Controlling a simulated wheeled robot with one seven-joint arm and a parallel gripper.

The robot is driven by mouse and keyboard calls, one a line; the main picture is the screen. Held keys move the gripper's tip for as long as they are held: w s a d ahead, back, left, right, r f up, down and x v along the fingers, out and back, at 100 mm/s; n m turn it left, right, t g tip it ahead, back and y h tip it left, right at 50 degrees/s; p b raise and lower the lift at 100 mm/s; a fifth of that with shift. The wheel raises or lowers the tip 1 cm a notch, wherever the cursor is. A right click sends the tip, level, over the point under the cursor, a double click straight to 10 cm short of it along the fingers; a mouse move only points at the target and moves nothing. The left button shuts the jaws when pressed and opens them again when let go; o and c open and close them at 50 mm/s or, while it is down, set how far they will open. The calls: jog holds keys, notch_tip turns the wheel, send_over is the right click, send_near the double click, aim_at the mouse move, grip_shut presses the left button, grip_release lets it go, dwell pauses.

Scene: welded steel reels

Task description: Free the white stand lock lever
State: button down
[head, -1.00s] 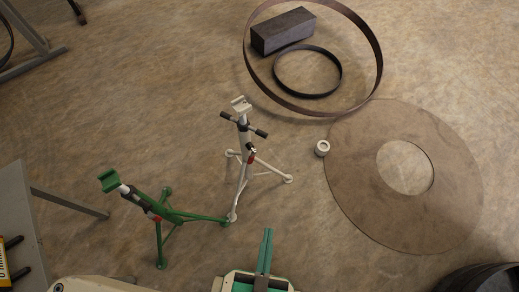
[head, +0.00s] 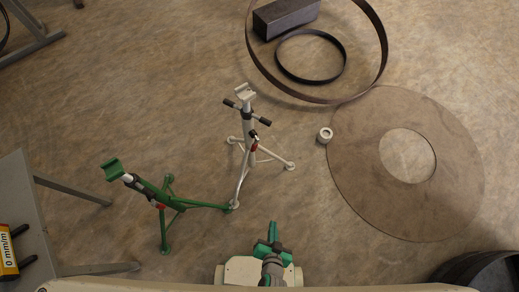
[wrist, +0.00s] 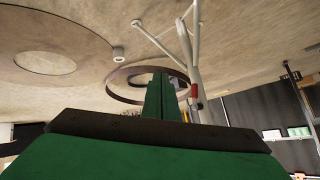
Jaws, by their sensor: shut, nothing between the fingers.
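The white stand (head: 247,122) stands on the floor at the middle of the head view, with splayed tripod legs and a dark crossbar. A small lever with a dark tip and red part (head: 254,144) sits on its post; whether it is locked is too small to tell. In the wrist view the stand (wrist: 186,45) hangs at upper right, with the red part (wrist: 194,90) right of my fingers. My gripper (head: 272,228) has green fingers, shut and empty, in front of the stand and apart from it in the head view. The fingers (wrist: 160,90) also fill the middle of the wrist view.
A green stand (head: 165,195) is close at left, one leg reaching the white stand's foot. A grey table (head: 22,195) is at left edge. A large flat ring (head: 360,200), a white collar (head: 325,135) and steel hoops (head: 385,60) lie to the right and behind.

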aim_at(255, 145)
jog(key=w+a+f+m+g+y, duration=0.1)
jog(key=w+f+m+y, duration=0.2)
jog(key=w+f, duration=0.4)
jog(key=w+f+m+y, duration=0.2)
jog(key=w+f+m, duration=0.15)
jog(key=f, duration=0.55)
jog(key=w+d+r+m+t+y, duration=0.1)
jog(key=w+r+m+t+y, duration=0.15)
jog(key=w+r, duration=0.45)
jog(key=w+d+r+m+t+y, duration=0.1)
jog(key=w+d+r+t, duration=0.2)
jog(key=w, duration=0.9)
jog(key=w+a+t, duration=0.1)
jog(key=w+a, duration=0.5)
jog(key=w, duration=0.3)
jog(key=shift+s+a+r, duration=0.1)
jog(key=shift+s+a, duration=0.5)
jog(key=shift+s, duration=0.2)
jog(key=shift+s+a+r, duration=0.1)
jog(key=shift+s+a, duration=0.45)
jog(key=shift+s, duration=0.2)
jog(key=shift+w+a, duration=0.1)
jog(key=shift+a, duration=0.05)
